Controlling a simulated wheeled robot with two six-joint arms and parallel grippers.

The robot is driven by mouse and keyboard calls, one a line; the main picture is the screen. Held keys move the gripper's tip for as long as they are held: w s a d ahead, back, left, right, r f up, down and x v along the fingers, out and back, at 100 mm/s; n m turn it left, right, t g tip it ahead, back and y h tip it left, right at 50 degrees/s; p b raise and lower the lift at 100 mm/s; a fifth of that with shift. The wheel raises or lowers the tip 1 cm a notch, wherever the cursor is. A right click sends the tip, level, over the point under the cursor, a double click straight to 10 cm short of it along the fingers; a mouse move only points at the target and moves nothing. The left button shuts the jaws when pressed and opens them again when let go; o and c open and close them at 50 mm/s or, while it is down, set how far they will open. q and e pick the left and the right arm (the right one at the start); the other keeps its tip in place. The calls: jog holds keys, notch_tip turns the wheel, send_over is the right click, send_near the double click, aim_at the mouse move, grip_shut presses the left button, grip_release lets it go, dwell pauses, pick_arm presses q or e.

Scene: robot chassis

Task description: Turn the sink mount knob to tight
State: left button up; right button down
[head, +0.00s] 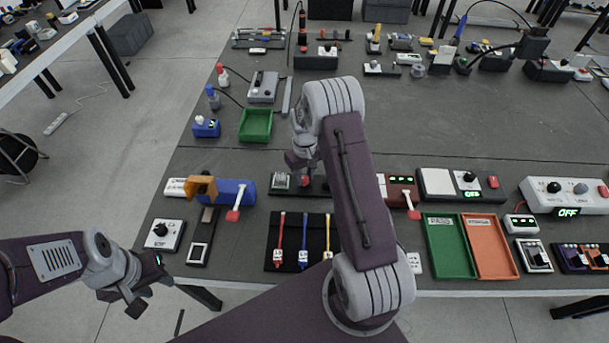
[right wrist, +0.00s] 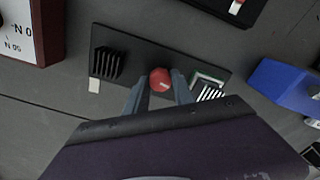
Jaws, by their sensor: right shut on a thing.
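The red sink mount knob (right wrist: 160,79) has a pale mark on its top and sits on a dark base plate (right wrist: 135,60). In the head view the knob (head: 305,181) is small and partly under my right arm. My right gripper (right wrist: 160,90) has one finger on each side of the knob and is shut on it. A black finned heat sink (right wrist: 107,63) is on the plate to one side, and a pale-striped part with a green edge (right wrist: 208,88) is on the other. My left gripper (head: 142,296) hangs off the table's front left, away from the knob; its jaw opening is unclear.
A blue device with an orange part (head: 232,191) stands left of the plate. A black mat (head: 318,262) with coloured tools lies in front. A dark red box (head: 401,187) is to the right. The middle of the table behind is mostly clear.

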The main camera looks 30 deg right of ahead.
jog(key=m, duration=0.3)
jog(key=shift+r+m+p, duration=0.1)
jog(key=shift+m+p, duration=0.2)
jog(key=shift+p, duration=0.1)
jog(key=m, duration=0.4)
jog(key=shift+m+p, duration=0.3)
jog(key=shift+p, duration=0.05)
jog(key=m, duration=0.3)
jog(key=shift+w, duration=0.1)
jog(key=shift+m+p, duration=0.35)
jog(key=shift+m, duration=1.75)
jog(key=c, duration=1.1)
grip_release()
jog(key=shift+o, duration=0.2)
